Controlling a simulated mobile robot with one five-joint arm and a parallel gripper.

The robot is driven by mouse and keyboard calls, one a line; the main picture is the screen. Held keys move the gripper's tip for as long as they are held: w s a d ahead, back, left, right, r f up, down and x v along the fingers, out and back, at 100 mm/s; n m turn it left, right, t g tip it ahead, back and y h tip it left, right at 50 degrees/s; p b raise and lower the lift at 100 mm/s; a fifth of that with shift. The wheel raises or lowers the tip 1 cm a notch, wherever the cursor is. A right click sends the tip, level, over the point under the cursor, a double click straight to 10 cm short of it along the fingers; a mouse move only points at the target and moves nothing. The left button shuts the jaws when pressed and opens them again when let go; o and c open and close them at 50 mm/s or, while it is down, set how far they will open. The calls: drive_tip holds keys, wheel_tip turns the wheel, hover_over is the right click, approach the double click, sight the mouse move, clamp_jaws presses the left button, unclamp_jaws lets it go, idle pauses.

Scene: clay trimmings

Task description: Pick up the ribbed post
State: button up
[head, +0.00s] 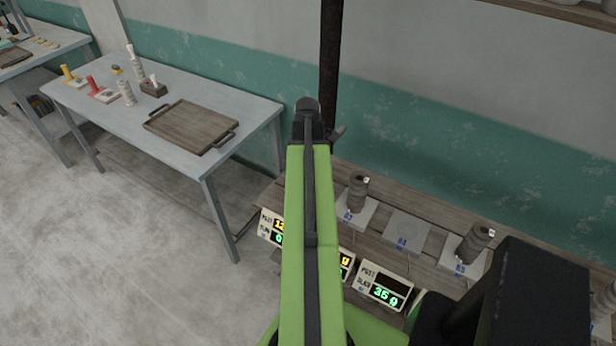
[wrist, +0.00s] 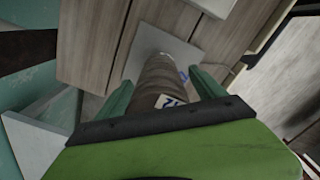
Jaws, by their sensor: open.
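In the wrist view a brown, ribbed-looking post (wrist: 158,78) with a white tag stands on a pale plate (wrist: 150,38). My gripper (wrist: 163,90) is open, with one green finger on each side of the post. I cannot tell whether either finger touches it. Two grey-brown ribbed posts with small tags show there, one (head: 358,193) right of my arm and another (head: 474,243) further right. I cannot tell which post is the one between my fingers.
A wooden bench (head: 425,215) holds numbered pale plates, including an empty one (head: 405,231). Display boxes (head: 383,286) stand along its front. A grey table (head: 200,100) at left holds a wooden tray (head: 192,127) and small coloured things. A dark vertical pole (head: 330,60) stands behind my arm.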

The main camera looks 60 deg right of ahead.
drive_tip(key=shift+r, duration=0.1)
clamp_jaws()
idle(0.3)
drive_tip(key=shift+r+p, duration=0.55)
drive_tip(key=shift+p, duration=0.1)
drive_tip(key=s+d+r+p, duration=0.7)
drive_tip(key=s+r+p, duration=0.2)
drive_tip(key=shift+r+p, duration=0.35)
